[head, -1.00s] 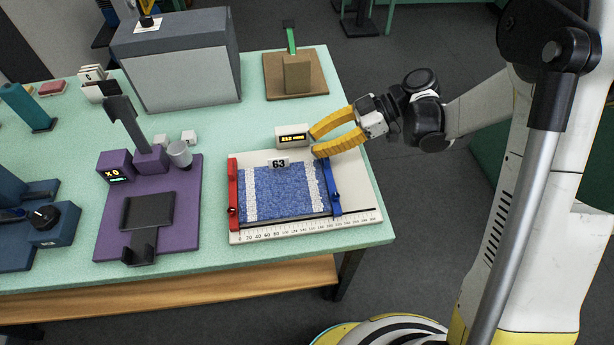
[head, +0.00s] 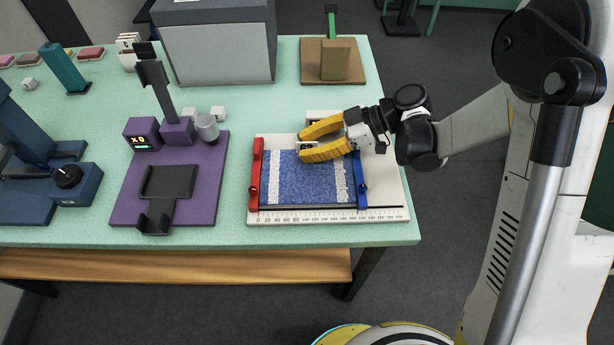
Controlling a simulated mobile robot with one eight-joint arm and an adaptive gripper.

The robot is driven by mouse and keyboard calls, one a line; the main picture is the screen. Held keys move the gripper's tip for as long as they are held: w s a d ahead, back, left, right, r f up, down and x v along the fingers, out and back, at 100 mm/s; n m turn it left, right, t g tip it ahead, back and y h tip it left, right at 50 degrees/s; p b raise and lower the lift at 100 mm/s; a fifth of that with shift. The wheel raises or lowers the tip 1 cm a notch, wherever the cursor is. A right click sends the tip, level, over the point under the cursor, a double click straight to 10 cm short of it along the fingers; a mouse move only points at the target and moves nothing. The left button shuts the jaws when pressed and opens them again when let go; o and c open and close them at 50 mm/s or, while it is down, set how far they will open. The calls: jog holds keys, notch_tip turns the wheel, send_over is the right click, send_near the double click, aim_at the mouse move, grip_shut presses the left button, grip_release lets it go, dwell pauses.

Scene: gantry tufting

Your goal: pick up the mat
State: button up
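The mat (head: 308,186) is a blue rectangle with a white stripe near each side. It lies flat on a white measuring board (head: 398,190), between a red bar (head: 256,173) on its left and a blue bar (head: 360,180) on its right. My gripper (head: 301,144), with yellow fingers, comes in from the right over the mat's far edge. Its fingers are apart, around or just above the small number tag at that edge, which they partly hide. I cannot tell whether the fingers touch the tag or the mat.
A small display box (head: 322,116) stands behind my gripper, partly hidden. A purple stand (head: 208,215) with a black cradle is on the left. A grey box (head: 222,45) and a brown board (head: 350,72) stand at the back. The board's front edge carries a ruler scale.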

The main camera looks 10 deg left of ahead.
jog(key=shift+d, duration=0.1)
grip_shut()
jog(key=shift+r, duration=0.15)
notch_tip(320, 180, up, 18)
jog(key=p, duration=0.6)
